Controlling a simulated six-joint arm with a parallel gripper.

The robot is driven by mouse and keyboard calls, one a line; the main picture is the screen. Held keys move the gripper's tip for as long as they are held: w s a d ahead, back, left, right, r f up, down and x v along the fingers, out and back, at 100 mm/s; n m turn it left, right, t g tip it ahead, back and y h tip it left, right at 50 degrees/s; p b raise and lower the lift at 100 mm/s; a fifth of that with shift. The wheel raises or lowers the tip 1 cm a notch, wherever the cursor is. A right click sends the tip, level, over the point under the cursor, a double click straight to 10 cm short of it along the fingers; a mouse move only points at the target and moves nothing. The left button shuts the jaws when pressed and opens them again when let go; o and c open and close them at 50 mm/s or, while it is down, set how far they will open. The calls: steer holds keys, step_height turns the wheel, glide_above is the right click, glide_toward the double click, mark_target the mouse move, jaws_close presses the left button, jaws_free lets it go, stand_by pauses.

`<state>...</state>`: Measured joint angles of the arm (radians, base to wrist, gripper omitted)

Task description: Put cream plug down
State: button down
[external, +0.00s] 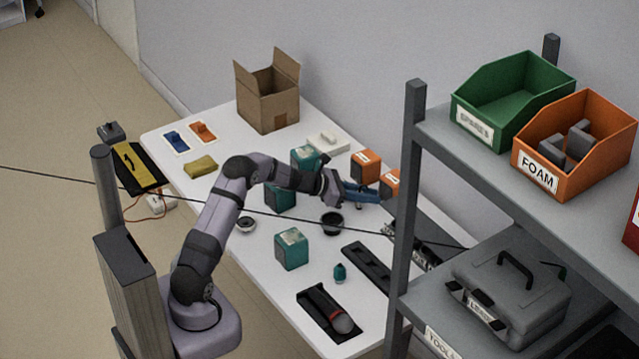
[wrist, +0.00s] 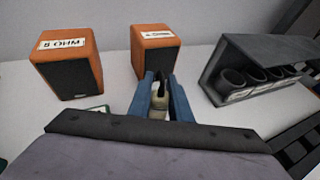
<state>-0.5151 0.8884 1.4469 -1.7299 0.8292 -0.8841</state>
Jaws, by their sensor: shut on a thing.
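My gripper (external: 362,193) is over the right part of the white table, its blue fingers pointing right toward the orange speakers. In the wrist view my gripper (wrist: 160,82) is shut on the cream plug (wrist: 158,101), a small cream piece with a dark part at its top. The fingers hide much of the plug. One orange speaker (wrist: 155,50) stands just beyond the fingertips, and another orange speaker (wrist: 66,62), labelled 8 OHM, stands to the left. I cannot tell how high the plug is above the table.
A dark rack with round sockets (wrist: 262,72) is right of the fingers. Teal speakers (external: 291,249), a black cup (external: 332,224) and a microphone tray (external: 328,314) surround the arm. A grey shelf post (external: 408,200) rises at right. Bare tabletop (external: 270,272) lies at front left.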

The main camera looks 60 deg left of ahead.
steer(key=shift+f, duration=0.1)
steer(key=shift+f, duration=0.15)
steer(key=c, duration=1.6)
jaws_free()
steer(key=shift+c, duration=0.2)
steer(key=shift+r, duration=0.3)
steer(key=v, duration=1.2)
steer(key=shift+a, duration=0.1)
